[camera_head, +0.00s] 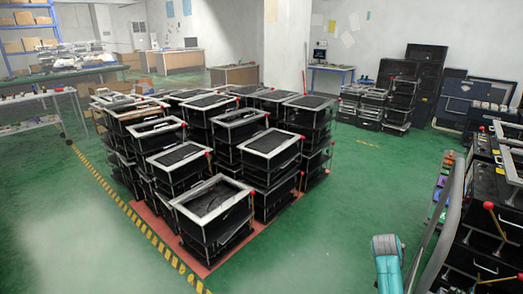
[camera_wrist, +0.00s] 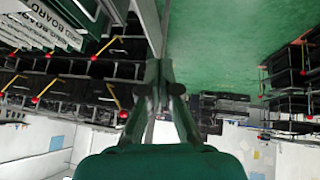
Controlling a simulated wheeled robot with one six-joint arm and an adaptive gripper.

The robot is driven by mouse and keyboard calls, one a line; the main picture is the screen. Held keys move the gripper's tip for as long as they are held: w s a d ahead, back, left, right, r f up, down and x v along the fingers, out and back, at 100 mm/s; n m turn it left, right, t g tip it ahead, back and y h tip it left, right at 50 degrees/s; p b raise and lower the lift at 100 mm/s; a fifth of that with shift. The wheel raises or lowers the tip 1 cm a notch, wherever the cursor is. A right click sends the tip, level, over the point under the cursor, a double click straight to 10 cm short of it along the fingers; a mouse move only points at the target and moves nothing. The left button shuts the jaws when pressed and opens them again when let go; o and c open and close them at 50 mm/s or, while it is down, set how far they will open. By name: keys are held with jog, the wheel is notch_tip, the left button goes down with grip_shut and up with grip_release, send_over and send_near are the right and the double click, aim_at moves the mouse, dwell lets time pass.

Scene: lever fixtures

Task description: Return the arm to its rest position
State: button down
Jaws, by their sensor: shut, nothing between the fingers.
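My gripper (camera_wrist: 158,72) shows in the wrist view, its dark green fingers closed together with nothing between them. It points out over green floor and dark racks. In the head view, a teal link of my arm (camera_head: 388,262) stands at the bottom right; the gripper itself cannot be made out there. No lever is in the gripper's grasp, and the fingers appear apart from the things around them.
Stacked black crates with grey frames (camera_head: 215,190) fill the middle of the head view on a red base. More black stacks (camera_head: 490,205) stand at the right, behind a grey bar (camera_head: 440,225). Green floor (camera_head: 345,200) is clear between them. The wrist view looks upside down.

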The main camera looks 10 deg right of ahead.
jog(key=s+a+f+n+t+y, duration=0.1)
jog(key=s+a+f+n+t, duration=0.2)
jog(key=s+a+f, duration=0.65)
jog(key=s+a+f+n+t+y, duration=0.15)
jog(key=s+a+f, duration=0.4)
jog(key=a, duration=0.65)
jog(key=s+a+r+n+t+y, duration=0.1)
jog(key=s+a+r+n+t, duration=0.1)
jog(key=s+a, duration=0.5)
jog(key=s+a+r+n+t+y, duration=0.15)
jog(key=s+a, duration=0.25)
jog(key=s, duration=0.4)
jog(key=s+a+r+n+t+y, duration=0.1)
jog(key=s+a+r+t, duration=0.1)
jog(key=s+r, duration=0.7)
jog(key=s+a+r+n+t+y, duration=0.1)
jog(key=s+a+r, duration=0.4)
jog(key=s+r, duration=0.5)
notch_tip(320, 180, up, 4)
jog(key=shift+a+r+n+t, duration=0.1)
jog(key=shift+a+n+t, duration=0.2)
jog(key=shift+n+t, duration=0.25)
